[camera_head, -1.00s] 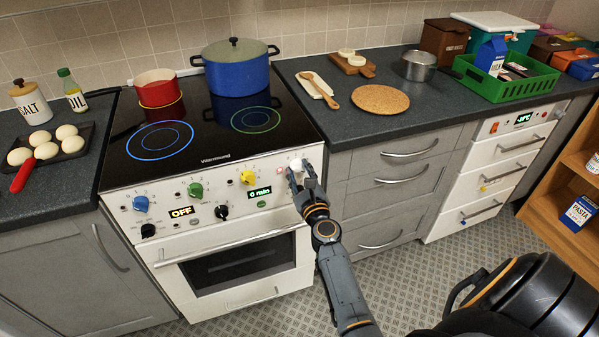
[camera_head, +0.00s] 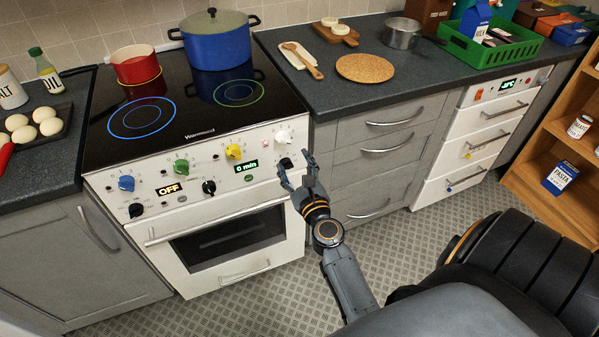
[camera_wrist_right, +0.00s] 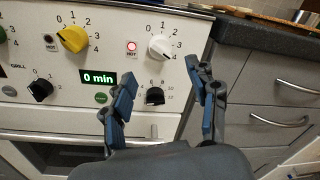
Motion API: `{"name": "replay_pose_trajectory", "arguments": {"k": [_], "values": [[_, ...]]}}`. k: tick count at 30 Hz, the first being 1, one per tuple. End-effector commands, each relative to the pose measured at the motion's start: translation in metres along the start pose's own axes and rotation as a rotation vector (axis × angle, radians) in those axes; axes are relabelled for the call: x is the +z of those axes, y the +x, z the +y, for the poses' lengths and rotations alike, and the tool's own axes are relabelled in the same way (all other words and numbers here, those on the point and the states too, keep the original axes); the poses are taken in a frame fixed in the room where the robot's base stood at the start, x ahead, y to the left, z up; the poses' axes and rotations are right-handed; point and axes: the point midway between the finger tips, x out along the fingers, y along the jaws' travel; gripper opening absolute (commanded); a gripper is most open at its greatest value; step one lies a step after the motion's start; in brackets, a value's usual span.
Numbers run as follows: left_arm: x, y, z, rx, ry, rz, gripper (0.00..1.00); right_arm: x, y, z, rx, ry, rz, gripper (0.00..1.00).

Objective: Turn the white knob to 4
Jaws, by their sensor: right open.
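The white knob (camera_head: 283,137) is at the right end of the stove's front panel. It also shows in the right wrist view (camera_wrist_right: 160,46), with the numbers 1 to 4 around its upper and right side. I cannot tell for sure which number it points to. My right gripper (camera_head: 294,163) is open and empty, below and in front of the white knob, apart from it. In the right wrist view its two fingers (camera_wrist_right: 160,72) stand apart, with a black knob (camera_wrist_right: 154,96) seen between them. My left gripper is not in view.
A yellow knob (camera_head: 234,152), a green knob (camera_head: 181,167) and a blue knob (camera_head: 127,184) sit left on the panel. A red light (camera_wrist_right: 131,47) glows left of the white knob. The oven handle (camera_head: 220,221) runs below. A blue pot (camera_head: 217,48) stands on the stovetop.

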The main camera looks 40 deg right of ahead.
Motion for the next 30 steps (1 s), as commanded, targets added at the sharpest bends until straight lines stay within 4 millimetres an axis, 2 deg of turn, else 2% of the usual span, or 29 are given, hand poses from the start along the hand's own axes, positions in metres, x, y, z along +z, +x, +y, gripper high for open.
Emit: {"name": "replay_pose_trajectory", "arguments": {"k": [3,9,30], "values": [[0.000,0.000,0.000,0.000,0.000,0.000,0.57,-0.001,-0.017,0.000,0.005,-0.005,-0.001,0.59],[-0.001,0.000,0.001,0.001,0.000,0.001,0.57,-0.001,-0.036,0.000,0.002,-0.001,0.000,0.59],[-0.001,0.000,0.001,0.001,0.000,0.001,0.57,-0.004,-0.040,0.004,0.009,-0.019,0.005,0.59]]}}
